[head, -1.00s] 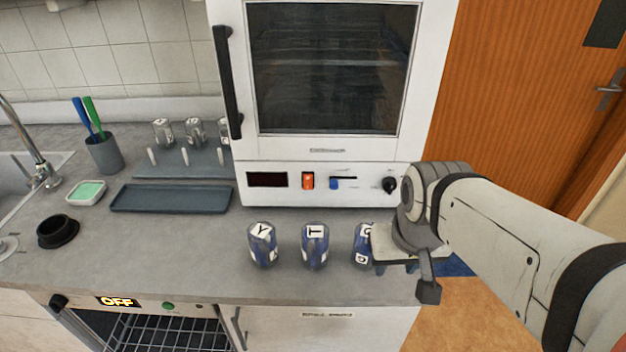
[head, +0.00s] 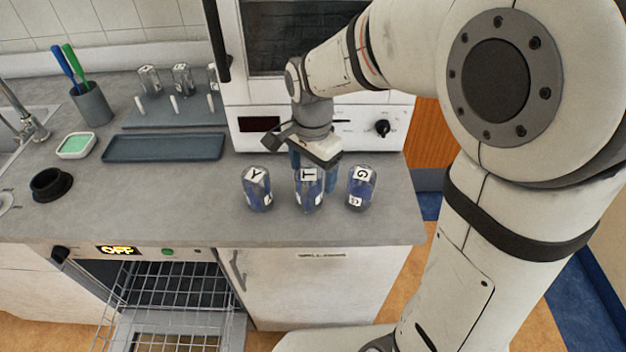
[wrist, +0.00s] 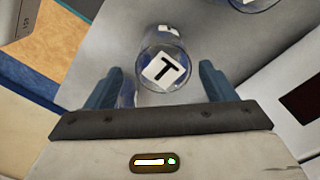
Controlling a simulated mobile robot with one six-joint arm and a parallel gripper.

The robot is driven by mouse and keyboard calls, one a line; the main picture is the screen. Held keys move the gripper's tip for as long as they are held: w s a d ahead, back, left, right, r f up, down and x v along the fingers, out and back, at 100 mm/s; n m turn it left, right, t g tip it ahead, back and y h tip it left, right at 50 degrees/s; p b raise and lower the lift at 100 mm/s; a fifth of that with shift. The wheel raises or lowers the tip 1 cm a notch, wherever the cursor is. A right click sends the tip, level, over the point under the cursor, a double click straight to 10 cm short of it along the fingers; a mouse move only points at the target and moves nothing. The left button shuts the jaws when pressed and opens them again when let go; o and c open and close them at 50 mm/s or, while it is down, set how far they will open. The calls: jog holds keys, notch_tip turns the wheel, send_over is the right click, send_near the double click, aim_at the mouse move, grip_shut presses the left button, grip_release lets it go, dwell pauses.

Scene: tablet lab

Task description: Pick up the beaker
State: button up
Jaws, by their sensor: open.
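Three glass beakers with blue contents and letter labels stand in a row on the grey counter. They are the Y beaker (head: 257,190), the T beaker (head: 308,192) and the G beaker (head: 360,188). My gripper (head: 314,165) is at the T beaker, just behind and above it in the head view. In the wrist view, the open gripper (wrist: 160,88) has one blue finger on each side of the T beaker (wrist: 163,66), with gaps visible. The T beaker is upright, and part of its lower body is hidden in the wrist view.
A white oven (head: 270,92) stands behind the beakers. A dark tray (head: 163,148), a rack of glasses (head: 150,110) and a pen cup (head: 92,104) are at the left. An open dishwasher with a wire rack (head: 165,284) is below the counter edge.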

jog(key=f, duration=0.5)
jog(key=shift+s+a+f, duration=0.1)
jog(key=shift+a+f, duration=0.15)
jog(key=shift+a, duration=0.15)
jog(key=c, duration=1.1)
